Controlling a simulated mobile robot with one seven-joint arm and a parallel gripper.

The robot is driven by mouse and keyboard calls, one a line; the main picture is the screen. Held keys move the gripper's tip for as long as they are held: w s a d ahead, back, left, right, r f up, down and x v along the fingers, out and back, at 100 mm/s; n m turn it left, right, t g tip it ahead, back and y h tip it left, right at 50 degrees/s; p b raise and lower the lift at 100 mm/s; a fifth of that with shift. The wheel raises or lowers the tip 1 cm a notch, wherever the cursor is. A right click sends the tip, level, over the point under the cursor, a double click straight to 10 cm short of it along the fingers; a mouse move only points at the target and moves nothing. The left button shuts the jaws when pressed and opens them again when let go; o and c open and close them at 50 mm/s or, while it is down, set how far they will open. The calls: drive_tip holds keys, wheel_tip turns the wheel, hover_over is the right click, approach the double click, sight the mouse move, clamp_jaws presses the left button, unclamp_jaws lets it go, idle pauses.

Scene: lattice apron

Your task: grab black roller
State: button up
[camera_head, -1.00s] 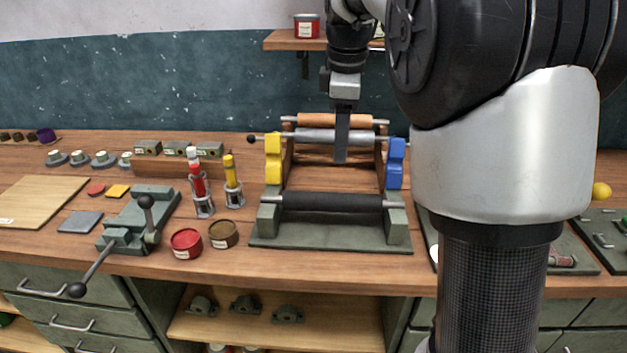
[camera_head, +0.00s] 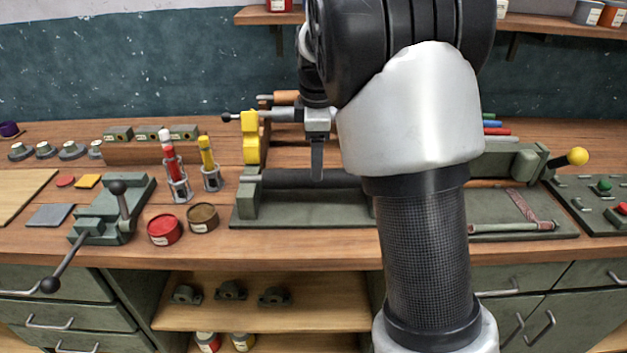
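The black roller (camera_head: 285,179) lies level across the front of a grey-green roller stand (camera_head: 290,217). Its left end sits at the stand's left block, and its right end is hidden behind my arm. My gripper (camera_head: 317,172) points straight down, with its finger tip in front of or at the roller's middle in the head view. I see the fingers edge-on, so neither their opening nor contact with the roller can be told.
Behind are a silver roller and an orange roller (camera_head: 285,97), with a yellow bracket (camera_head: 250,137) at left. Red (camera_head: 165,229) and brown (camera_head: 202,217) tins stand left of the stand. A vise (camera_head: 115,208) is further left. My arm hides the stand's right side.

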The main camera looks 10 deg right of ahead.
drive_tip(key=f, duration=0.4)
drive_tip(key=shift+a+b, duration=0.2)
drive_tip(key=shift+b, duration=0.2)
drive_tip(key=shift+w+f, duration=0.1)
drive_tip(key=shift+f, duration=0.35)
clamp_jaws()
drive_tip(key=shift+r, duration=0.1)
